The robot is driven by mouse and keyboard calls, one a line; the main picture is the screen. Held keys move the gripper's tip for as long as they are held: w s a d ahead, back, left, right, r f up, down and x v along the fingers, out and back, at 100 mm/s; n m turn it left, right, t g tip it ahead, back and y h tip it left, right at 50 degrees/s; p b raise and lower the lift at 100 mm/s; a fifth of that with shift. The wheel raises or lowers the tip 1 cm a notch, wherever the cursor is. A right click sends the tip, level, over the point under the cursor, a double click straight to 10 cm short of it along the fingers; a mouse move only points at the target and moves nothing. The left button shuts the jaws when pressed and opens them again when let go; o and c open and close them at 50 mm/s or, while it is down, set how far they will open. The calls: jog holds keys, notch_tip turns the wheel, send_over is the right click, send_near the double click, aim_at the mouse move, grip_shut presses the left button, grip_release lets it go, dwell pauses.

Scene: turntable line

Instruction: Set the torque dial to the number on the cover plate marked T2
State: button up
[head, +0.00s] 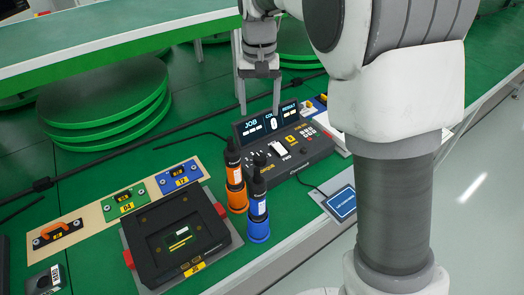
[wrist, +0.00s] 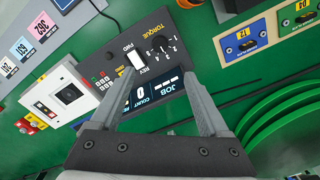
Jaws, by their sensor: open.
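The torque controller (head: 290,156) is a dark box with a lit screen (head: 268,121) reading JOB, COUNT and RESULT. Its panel also shows in the wrist view, with the torque dial (wrist: 162,47) among tick marks beside the word TORQUE; its setting is too small to read. My gripper (head: 259,108) is open and empty above the controller; in the wrist view its fingers (wrist: 157,68) are spread over the screen, apart from the dial. A blue plate (head: 179,178), a green plate (head: 124,201) and a dark plate with an orange handle (head: 58,234) lie on a cream board; I cannot read which is T2.
An orange-based driver (head: 236,180) and a blue-based driver (head: 258,208) stand in front of the controller. A black fixture (head: 215,240) with a yellow tag lies left of them. A white box (wrist: 68,93) and number cards (wrist: 40,25) lie beside the controller. Green discs (head: 110,115) are stacked behind.

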aim_at(260, 156)
notch_tip(260, 156, down, 17)
jog(key=b, duration=0.3)
jog(key=shift+r+b, duration=0.1)
jog(key=shift+b, duration=0.25)
grip_shut()
jog(key=shift+n, duration=0.4)
jog(key=n+p, duration=0.1)
jog(key=n, duration=0.1)
jog(key=shift+r+n, duration=0.1)
jog(key=shift+n, duration=0.2)
jog(key=shift+n+p, duration=0.8)
jog(key=shift+n, duration=1.4)
